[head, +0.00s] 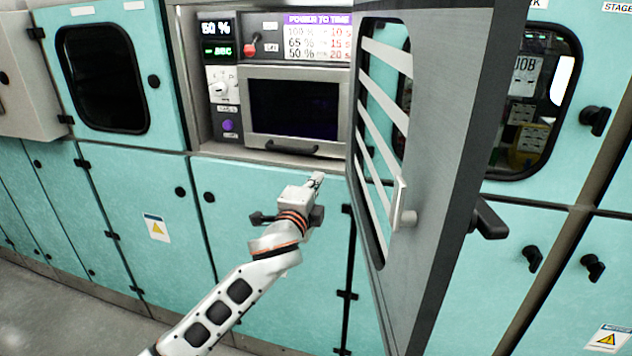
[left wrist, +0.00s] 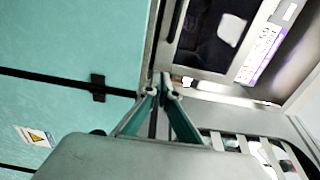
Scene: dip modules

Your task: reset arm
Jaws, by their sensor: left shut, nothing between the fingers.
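My left arm reaches in from the lower left in the head view. Its gripper (head: 317,180) is shut and empty, in front of the teal cabinet face, below the machine's recess and left of the open door (head: 440,170). In the left wrist view the gripper's fingers (left wrist: 160,82) meet at their tips, with nothing between them. My right gripper is not in view.
The grey door with a slatted window stands swung open, close to the gripper's right. The recess holds a dark-screened unit (head: 293,108), a control panel (head: 222,85) and a power-to-time chart (head: 318,38). Teal cabinets (head: 130,210) line the wall; grey floor (head: 50,320) lies at lower left.

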